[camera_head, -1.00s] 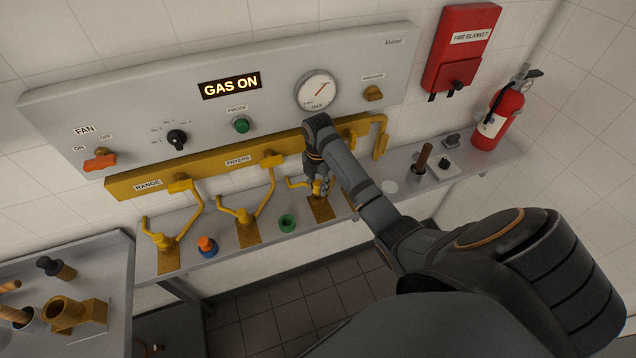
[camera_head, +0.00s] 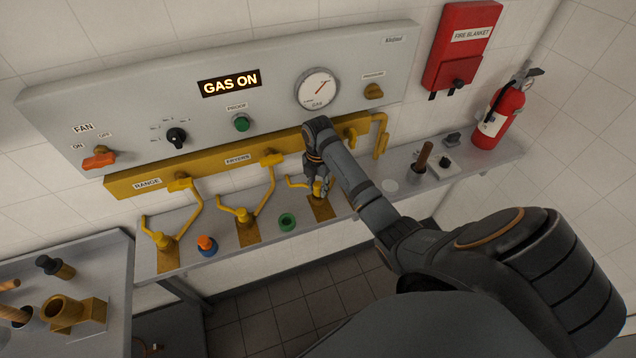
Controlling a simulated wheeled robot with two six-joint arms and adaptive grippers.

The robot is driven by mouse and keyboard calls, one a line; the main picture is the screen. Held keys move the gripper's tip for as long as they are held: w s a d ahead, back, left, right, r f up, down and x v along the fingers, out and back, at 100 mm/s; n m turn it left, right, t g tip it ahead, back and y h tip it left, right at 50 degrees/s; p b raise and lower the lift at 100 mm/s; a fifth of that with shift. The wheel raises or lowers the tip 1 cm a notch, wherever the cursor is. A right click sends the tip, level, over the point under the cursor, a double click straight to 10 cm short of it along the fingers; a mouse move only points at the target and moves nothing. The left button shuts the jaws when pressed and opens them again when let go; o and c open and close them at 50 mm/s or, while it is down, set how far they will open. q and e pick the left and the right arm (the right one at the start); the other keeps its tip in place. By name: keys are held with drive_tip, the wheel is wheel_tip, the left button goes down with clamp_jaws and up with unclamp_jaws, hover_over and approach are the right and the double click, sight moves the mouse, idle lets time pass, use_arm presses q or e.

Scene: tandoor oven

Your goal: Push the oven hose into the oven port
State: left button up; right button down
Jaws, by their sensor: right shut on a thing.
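The oven port shows as a yellow fitting on a brass-coloured plate (camera_head: 322,209), the right-hand one of three on the shelf. My right gripper (camera_head: 319,190) points down over this plate. It is shut on the yellow end piece of the oven hose, just above or at the port. I cannot tell how deep the end sits, because the fingers cover it. A thin bent yellow bar (camera_head: 297,182) sticks out to the left of the fingers. My right arm hides the rest of the hose and the label above it. My left gripper is not in view.
The range fitting (camera_head: 165,241) and fryers fitting (camera_head: 243,216) stand to the left, with yellow pipes up to the yellow rail (camera_head: 225,164). The panel sign (camera_head: 230,84) reads GAS ON.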

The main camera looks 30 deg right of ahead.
drive_tip(key=shift+f, duration=0.8)
drive_tip(key=c, duration=0.9)
unclamp_jaws()
drive_tip(key=shift+r+p, duration=0.65)
drive_tip(key=shift+r, duration=3.35)
